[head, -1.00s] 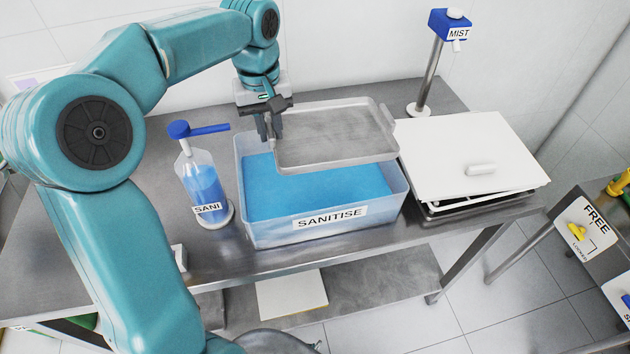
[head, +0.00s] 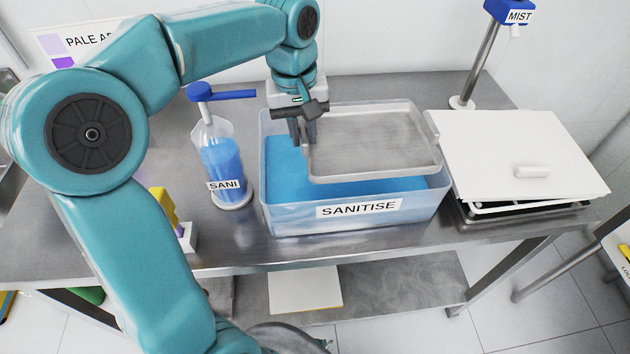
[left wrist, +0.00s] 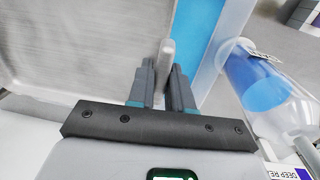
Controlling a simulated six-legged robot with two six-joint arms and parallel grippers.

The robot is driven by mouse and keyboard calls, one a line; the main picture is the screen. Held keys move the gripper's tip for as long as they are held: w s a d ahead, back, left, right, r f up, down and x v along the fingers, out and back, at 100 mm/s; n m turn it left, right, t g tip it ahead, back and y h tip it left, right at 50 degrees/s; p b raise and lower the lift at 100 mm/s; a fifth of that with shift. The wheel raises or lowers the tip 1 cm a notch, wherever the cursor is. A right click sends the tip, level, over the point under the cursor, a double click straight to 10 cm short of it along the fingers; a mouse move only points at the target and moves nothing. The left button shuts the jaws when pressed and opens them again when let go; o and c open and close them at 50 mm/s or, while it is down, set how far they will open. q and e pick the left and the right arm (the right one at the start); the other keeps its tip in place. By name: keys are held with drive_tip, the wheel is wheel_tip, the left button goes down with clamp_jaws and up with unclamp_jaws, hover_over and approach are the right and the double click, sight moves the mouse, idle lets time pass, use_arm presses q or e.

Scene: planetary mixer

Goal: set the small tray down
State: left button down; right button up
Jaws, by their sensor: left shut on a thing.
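The small grey metal tray (head: 372,142) is held over the SANITISE tub (head: 358,208), which holds blue liquid. My left gripper (head: 303,135) is shut on the tray's left end. In the left wrist view the tray (left wrist: 80,50) fills the upper left, and its edge piece stands between the two dark fingers of the gripper (left wrist: 165,80). The tray hides part of the liquid and of the tub's back. It looks level and above the liquid; its exact height over the rim is hard to tell. My right gripper is not in view.
A SANI pump bottle (head: 221,160) stands left of the tub. A white lidded stack of trays (head: 520,150) is close on the right, with the MIST post (head: 479,62) behind it. Bare steel table (head: 395,92) shows behind the tub. A yellow-and-white object (head: 165,212) is at the front left.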

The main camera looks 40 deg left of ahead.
use_arm(q)
wheel_tip(320, 180, down, 9)
drive_tip(key=shift+r+b, duration=0.15)
drive_tip(key=shift+b, duration=0.2)
drive_tip(key=shift+w+f, duration=0.15)
drive_tip(key=shift+f, duration=2.45)
drive_tip(key=shift+f+b, duration=0.2)
drive_tip(key=shift+b, duration=0.2)
drive_tip(key=c, duration=1)
unclamp_jaws()
drive_tip(key=shift+c, duration=0.2)
